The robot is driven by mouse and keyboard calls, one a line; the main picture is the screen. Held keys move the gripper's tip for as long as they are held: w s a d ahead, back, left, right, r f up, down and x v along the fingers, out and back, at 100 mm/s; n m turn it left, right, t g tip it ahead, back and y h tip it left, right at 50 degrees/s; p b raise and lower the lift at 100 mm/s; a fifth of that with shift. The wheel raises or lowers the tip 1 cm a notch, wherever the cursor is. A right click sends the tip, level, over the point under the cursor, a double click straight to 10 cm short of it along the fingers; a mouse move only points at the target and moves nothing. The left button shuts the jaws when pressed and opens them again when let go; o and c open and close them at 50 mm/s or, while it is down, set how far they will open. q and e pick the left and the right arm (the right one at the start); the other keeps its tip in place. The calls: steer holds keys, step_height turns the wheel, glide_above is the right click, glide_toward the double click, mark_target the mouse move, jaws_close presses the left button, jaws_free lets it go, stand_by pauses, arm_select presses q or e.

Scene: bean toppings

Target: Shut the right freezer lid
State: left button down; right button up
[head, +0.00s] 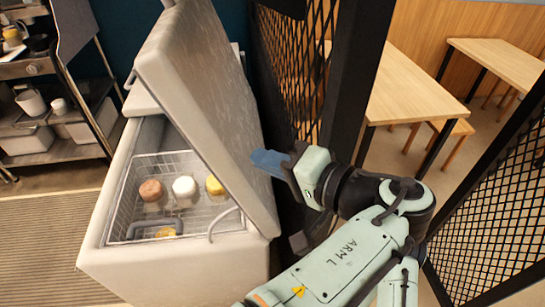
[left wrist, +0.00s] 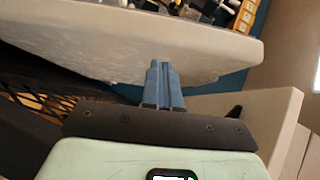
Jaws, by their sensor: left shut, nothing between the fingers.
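The white chest freezer (head: 180,262) stands at the left of the head view. Its right lid (head: 200,90) is raised and tilted, and the inside is open below it. My left gripper (head: 265,160) is shut and empty. Its blue fingertips are at the outer, right-hand face of the lid; I cannot tell if they touch it. In the left wrist view the shut fingers (left wrist: 163,70) point at the broad pale lid (left wrist: 100,45). My right gripper is in neither view.
A wire basket (head: 125,205) in the freezer holds brown-, white- and yellow-topped tubs. A black mesh partition (head: 300,75) stands close behind my gripper. A metal shelf cart (head: 60,68) is at the left, wooden tables (head: 410,90) at the right.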

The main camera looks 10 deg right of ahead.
mark_target(224, 144)
arm_select(q)
steer(key=x, duration=0.6)
steer(key=shift+w+a+f, duration=0.1)
steer(key=shift+w+a, duration=0.05)
steer(key=shift+w, duration=0.2)
